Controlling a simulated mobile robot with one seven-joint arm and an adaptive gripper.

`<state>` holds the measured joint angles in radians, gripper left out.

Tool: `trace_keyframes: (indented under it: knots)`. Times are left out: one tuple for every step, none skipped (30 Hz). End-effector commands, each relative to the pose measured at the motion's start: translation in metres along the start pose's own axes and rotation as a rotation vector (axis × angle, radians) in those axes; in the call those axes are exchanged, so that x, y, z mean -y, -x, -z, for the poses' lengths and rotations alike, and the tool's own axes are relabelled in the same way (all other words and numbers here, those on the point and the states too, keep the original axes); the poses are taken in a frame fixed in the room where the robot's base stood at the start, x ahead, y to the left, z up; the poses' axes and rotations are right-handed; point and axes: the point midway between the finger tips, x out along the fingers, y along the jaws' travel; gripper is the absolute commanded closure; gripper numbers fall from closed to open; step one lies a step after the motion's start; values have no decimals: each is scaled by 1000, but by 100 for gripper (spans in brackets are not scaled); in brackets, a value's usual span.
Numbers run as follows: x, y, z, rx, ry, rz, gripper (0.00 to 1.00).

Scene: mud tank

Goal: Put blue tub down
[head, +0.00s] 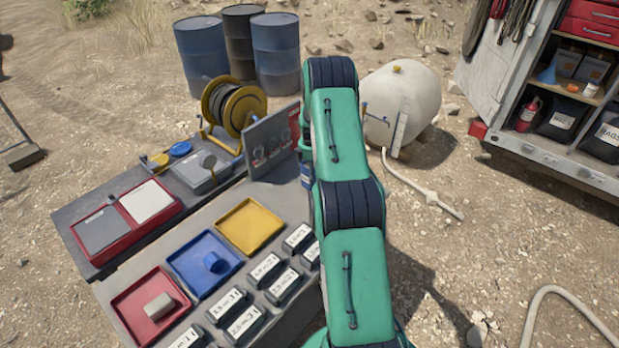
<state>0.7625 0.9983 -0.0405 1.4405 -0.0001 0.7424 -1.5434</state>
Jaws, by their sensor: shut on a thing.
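My gripper (306,158) shows only in part at the left edge of my green arm, in front of the upright grey panel; its fingertips are mostly hidden. Most of this tub is hidden by my arm. A blue cup-shaped piece (214,262) rests in the blue tray (190,272) on the bench.
A yellow tray (262,216) and a red tray (122,302) with a grey block (159,307) flank the blue tray. Several dark labelled boxes (283,287) stand beside them. A hose reel (238,112) and red-framed panels (99,230) sit behind. A white tank (420,90) stands beyond my arm.

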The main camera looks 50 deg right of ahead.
Motion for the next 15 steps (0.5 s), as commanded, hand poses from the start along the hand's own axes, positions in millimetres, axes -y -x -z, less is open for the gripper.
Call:
trace_keyframes:
  knots:
    - [-6, -1, 0, 0, 0, -2, 84]
    - [-10, 0, 0, 0, 0, -3, 84]
    - [-13, 0, 1, 0, 0, -2, 84]
    - [-15, -1, 1, 0, 0, -1, 84]
    - [-17, -2, 1, 0, 0, -1, 84]
    - [-19, -2, 1, 0, 0, -1, 84]
    - [-20, -1, 1, 0, 0, -1, 84]
    - [-22, -1, 1, 0, 0, -2, 84]
    - [-23, -1, 1, 0, 0, -2, 84]
    - [-23, -1, 1, 0, 0, -3, 84]
    - [-23, -1, 1, 0, 0, -2, 84]
    - [-23, -1, 1, 0, 0, -2, 84]
    - [-23, -1, 1, 0, 0, -2, 84]
    - [-23, -1, 1, 0, 0, -2, 84]
    - [-23, -1, 1, 0, 0, -2, 84]
